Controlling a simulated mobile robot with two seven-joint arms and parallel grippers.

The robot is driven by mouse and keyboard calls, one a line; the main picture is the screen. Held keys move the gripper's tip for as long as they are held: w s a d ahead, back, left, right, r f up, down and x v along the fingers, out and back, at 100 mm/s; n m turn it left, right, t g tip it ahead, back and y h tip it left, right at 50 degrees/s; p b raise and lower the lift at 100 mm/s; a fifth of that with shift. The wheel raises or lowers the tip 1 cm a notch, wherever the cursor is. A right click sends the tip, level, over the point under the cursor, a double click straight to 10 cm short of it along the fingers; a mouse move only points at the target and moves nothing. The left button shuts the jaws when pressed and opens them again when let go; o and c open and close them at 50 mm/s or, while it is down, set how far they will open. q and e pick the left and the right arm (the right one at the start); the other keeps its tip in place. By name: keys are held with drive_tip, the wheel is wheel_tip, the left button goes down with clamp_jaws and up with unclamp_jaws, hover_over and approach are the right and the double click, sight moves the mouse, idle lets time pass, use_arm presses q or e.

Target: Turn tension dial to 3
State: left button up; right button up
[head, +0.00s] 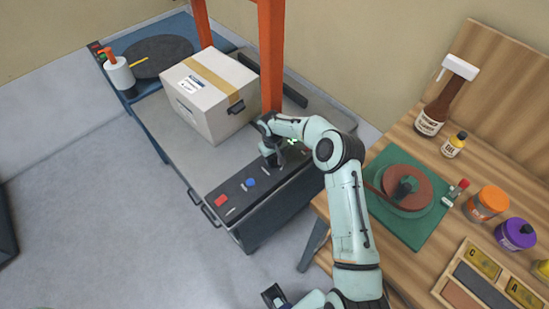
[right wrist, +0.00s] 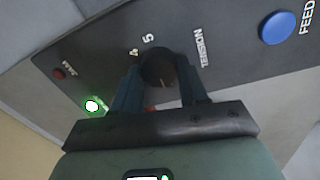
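The tension dial (right wrist: 157,68) is a dark round knob on the black control panel in the right wrist view. The word TENSION and the numbers 5 and 4 are printed around it; other numbers are hidden. A small pale mark shows on the knob, but what it points to is unclear. My right gripper (right wrist: 160,78) has one finger on each side of the knob and appears shut on it. In the head view my right gripper (head: 270,155) is low over the panel and hides the dial. A dark gripper, seemingly my left (head: 273,296), shows at the bottom edge; its opening is unclear.
The panel also holds a blue FEED button (right wrist: 277,27), a lit green lamp (right wrist: 92,106), a red JAM lamp (right wrist: 59,73) and a red button (head: 220,200). A taped carton (head: 208,95) stands on the machine beside an orange post (head: 271,55). A cluttered wooden bench (head: 425,155) is at right.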

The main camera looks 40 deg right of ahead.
drive_tip(key=c, duration=0.4)
drive_tip(key=m+b, duration=0.1)
drive_tip(key=m, duration=0.2)
drive_tip(key=shift+m+b, duration=0.35)
drive_tip(key=shift+m, duration=0.05)
drive_tip(key=m, duration=0.3)
drive_tip(key=shift+d+m+g+b, duration=0.15)
drive_tip(key=shift+m+g+b, duration=0.15)
drive_tip(key=shift+b, duration=0.05)
drive_tip(key=m, duration=0.4)
drive_tip(key=shift+m, duration=0.3)
drive_tip(key=m, duration=0.5)
drive_tip(key=shift+s+d+m+y+p, duration=0.1)
drive_tip(key=shift+m+y+p, duration=0.3)
